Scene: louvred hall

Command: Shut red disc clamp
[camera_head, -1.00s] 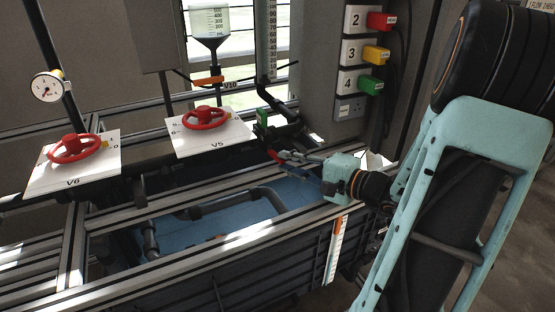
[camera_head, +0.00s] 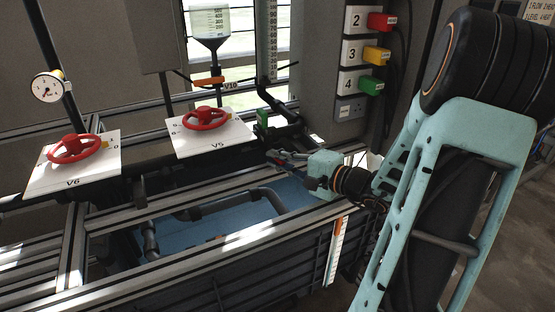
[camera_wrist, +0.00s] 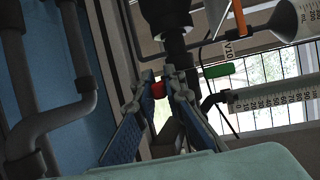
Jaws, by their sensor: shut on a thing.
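My gripper (camera_head: 272,155) reaches in from the right, low over the front of the rig. It also shows in the wrist view (camera_wrist: 158,92), with its two blue-padded fingers closed in on a small red part, which I take to be the red disc clamp (camera_wrist: 158,90). The red part sits between the fingertips beside a dark vertical pipe. The fingers hide most of it, so its shape and how far it is turned cannot be told. In the head view the fingertips cover it.
Red handwheels V5 (camera_head: 205,118) and V6 (camera_head: 74,148) stand on white plates to the left. A green handle (camera_head: 262,117) is just above my gripper. Rails frame the blue tank (camera_head: 225,215) below. Coloured switches (camera_head: 376,53) are on the wall post.

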